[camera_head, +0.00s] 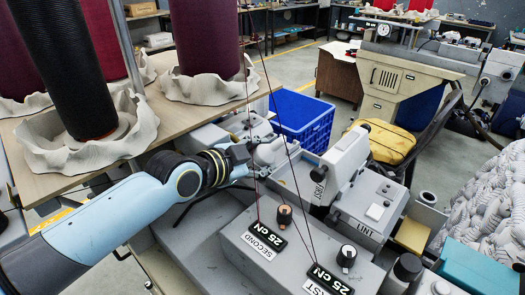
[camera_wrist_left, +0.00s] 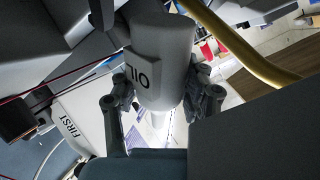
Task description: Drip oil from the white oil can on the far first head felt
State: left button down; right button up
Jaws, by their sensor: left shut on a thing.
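My left arm reaches in from the left in the head view, and its gripper (camera_head: 262,150) is over the left end of the grey linking machine. In the left wrist view the gripper (camera_wrist_left: 162,98) is shut on the white oil can (camera_wrist_left: 162,45), one finger on each side. The can bears the word OIL, and its narrow pale spout shows between the fingers. I cannot make out the head felts. My right gripper is out of view.
Two tension displays, SECOND (camera_head: 268,237) and FIRST (camera_head: 331,279), sit on the front grey housing, with thin dark red threads rising from them. A LINT box (camera_head: 368,215) is at the right. A blue crate (camera_head: 302,118) stands behind. Yarn cones (camera_head: 205,38) fill the wooden shelf at left.

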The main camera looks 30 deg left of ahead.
pick_arm(q)
jog(key=a+m+g+y+p, duration=0.1)
jog(key=p, duration=0.2)
jog(key=m+g+y+p, duration=0.1)
jog(key=m+y+p, duration=0.1)
jog(key=p, duration=0.2)
jog(key=shift+s+a+r, duration=0.1)
jog(key=shift+s+a, duration=0.3)
jog(key=shift+f+m+g+y+p, duration=0.2)
jog(key=shift+m+g+y+p, duration=0.1)
jog(key=shift+p, duration=0.15)
jog(key=shift+a+f+m+g+y, duration=0.2)
jog(key=shift+f+m+g+y, duration=0.25)
jog(key=shift+m+y, duration=0.5)
jog(key=shift+s+a+y, duration=0.1)
jog(key=shift+y, duration=0.15)
jog(key=shift+r+m+y, duration=0.45)
jog(key=shift+r+y, duration=0.05)
jog(key=shift+r, duration=0.05)
jog(key=shift+r+g, duration=0.15)
jog(key=shift+g, duration=0.1)
